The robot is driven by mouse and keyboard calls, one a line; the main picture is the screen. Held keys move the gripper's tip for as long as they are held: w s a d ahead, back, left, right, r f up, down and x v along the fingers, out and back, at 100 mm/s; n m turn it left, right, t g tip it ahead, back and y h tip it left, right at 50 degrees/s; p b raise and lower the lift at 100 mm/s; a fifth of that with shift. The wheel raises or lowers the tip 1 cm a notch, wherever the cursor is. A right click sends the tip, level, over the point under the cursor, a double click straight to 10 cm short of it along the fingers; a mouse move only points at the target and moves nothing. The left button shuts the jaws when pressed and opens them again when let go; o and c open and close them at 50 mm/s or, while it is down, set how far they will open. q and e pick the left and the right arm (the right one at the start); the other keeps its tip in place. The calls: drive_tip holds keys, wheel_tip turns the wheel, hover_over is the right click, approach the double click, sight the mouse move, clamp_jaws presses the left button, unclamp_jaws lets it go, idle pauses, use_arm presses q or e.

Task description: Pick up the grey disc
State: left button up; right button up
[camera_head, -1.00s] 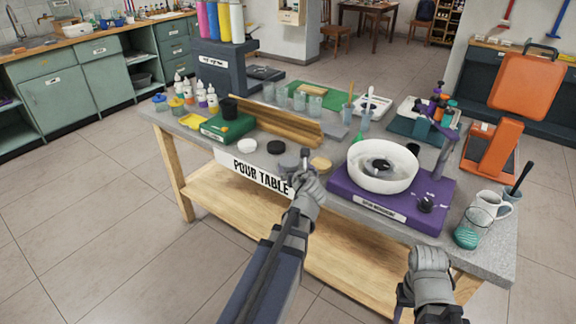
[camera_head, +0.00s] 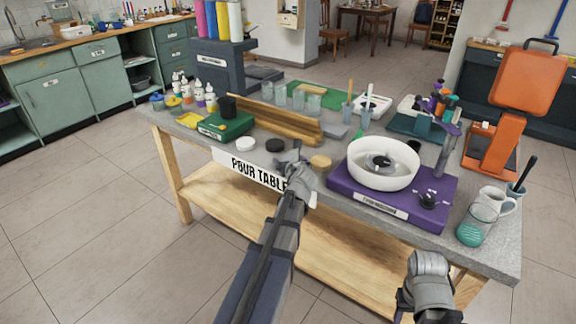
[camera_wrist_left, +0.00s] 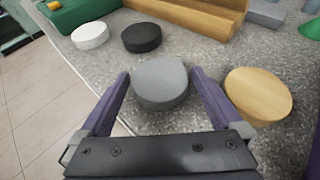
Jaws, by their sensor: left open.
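The grey disc (camera_wrist_left: 161,84) lies flat on the speckled grey table top. In the left wrist view it sits between the two purple fingers of my left gripper (camera_wrist_left: 160,75), which is open, with a finger on each side. I cannot tell whether either finger touches it. In the head view my left gripper (camera_head: 294,157) is at the table's front edge, above the sign, and mostly hides the disc. My right arm shows at the lower right of the head view, but its fingers do not show.
A black disc (camera_wrist_left: 141,37) and a white disc (camera_wrist_left: 90,35) lie to the left of the grey one. A wooden disc (camera_wrist_left: 258,95) lies close on its right. A wooden channel (camera_head: 277,124) runs behind. A purple base with a white bowl (camera_head: 383,163) stands to the right.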

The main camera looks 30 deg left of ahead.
use_arm(q)
drive_tip(key=shift+w+a, duration=0.1)
drive_tip(key=shift+c, duration=0.2)
drive_tip(key=c, duration=1)
drive_tip(key=shift+r, duration=0.15)
drive_tip(key=shift+c, duration=0.2)
